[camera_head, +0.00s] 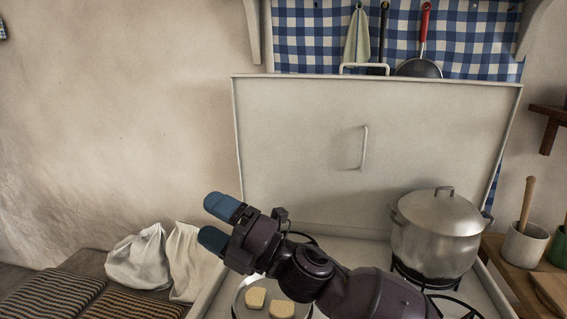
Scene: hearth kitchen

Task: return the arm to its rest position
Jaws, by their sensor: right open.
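My right gripper (221,223) shows at the lower middle, with blue fingertips pointing up and to the left. Its fingers are apart and nothing is between them. The dark purple arm comes in from the bottom right and crosses above the stove (213,300). A pan (238,304) lies below the arm and is partly hidden by it. Two pale yellow pieces, a left piece (255,298) and a right piece (281,309), lie in the pan. My left gripper is not in view.
The raised stove lid (300,140) stands behind the arm. A lidded metal pot (436,235) stands on the stove at right. White cloth sacks (140,262) and striped cushions (60,300) are at left. A cup (524,243) with a wooden handle stands at far right.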

